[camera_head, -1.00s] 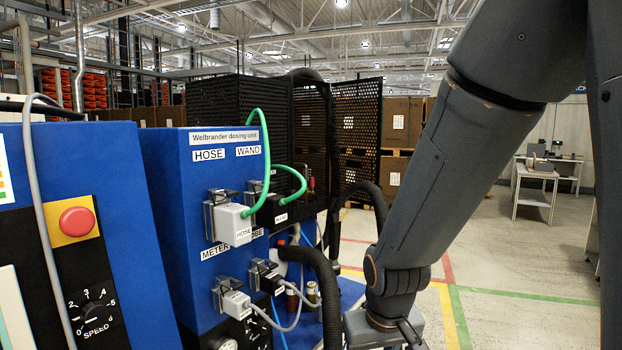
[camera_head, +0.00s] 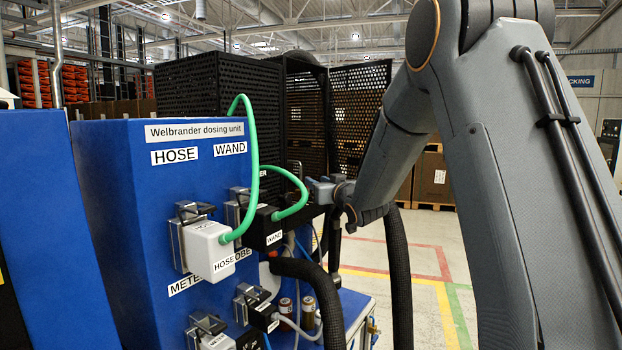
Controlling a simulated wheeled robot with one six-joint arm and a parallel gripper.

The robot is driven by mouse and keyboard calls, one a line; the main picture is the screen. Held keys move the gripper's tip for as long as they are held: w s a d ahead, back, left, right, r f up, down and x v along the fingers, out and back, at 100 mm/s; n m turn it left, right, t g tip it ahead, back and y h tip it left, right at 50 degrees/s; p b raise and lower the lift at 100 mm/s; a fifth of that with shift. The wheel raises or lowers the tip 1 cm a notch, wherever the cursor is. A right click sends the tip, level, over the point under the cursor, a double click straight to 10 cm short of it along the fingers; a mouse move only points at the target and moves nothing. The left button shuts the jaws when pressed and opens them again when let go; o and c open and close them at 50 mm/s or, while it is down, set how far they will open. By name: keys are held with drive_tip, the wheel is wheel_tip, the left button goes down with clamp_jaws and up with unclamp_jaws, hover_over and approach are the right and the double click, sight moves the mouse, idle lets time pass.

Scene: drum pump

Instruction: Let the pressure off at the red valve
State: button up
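I cannot make out a red valve in this view. The blue Welbrander dosing unit (camera_head: 150,215) stands at the left and centre, labelled HOSE and WAND. My gripper (camera_head: 312,188) is at the far end of my arm, beyond the unit's right side and in front of the black mesh guard. Two small brass-and-red cylinders (camera_head: 297,309) stand low behind the unit, well below my gripper.
A white HOSE plug (camera_head: 208,248) and a black WAND plug (camera_head: 262,230) sit on the unit's face with green cables (camera_head: 254,165). Thick black hoses (camera_head: 398,265) hang right of the unit. The perforated black guard (camera_head: 218,105) stands behind. Floor at right is clear.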

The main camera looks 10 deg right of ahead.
drive_tip(key=w, duration=0.2)
drive_tip(key=w+a+p, duration=0.1)
drive_tip(key=w, duration=0.2)
drive_tip(key=shift+w+a+p, duration=0.1)
drive_tip(key=shift+w+p, duration=0.1)
drive_tip(key=shift+p, duration=0.1)
drive_tip(key=shift+f, duration=0.1)
clamp_jaws()
